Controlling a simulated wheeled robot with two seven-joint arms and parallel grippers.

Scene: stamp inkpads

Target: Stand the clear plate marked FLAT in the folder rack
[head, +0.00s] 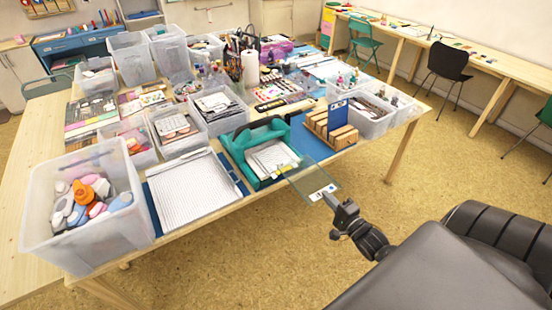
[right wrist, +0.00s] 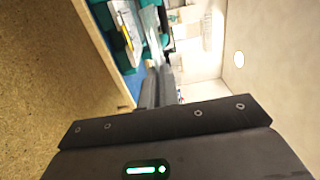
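A clear, greenish plate (head: 305,177) with a small white label at its near corner hangs over the table's front edge in the head view. The label is too small to read. My right gripper (head: 331,197) is at that labelled corner, its fingers closed on the thin plate. In the right wrist view the fingers (right wrist: 157,88) are close together, with the plate seen nearly edge-on beyond them. The wooden folder rack (head: 343,138) with a blue upright panel stands on a blue mat, behind and right of the plate. My left gripper is not in view.
A teal machine (head: 238,150) stands just left of the plate. A white gridded tray (head: 195,190) and a clear bin of punches (head: 100,230) lie further left. A clear bin (head: 368,122) stands close behind the rack.

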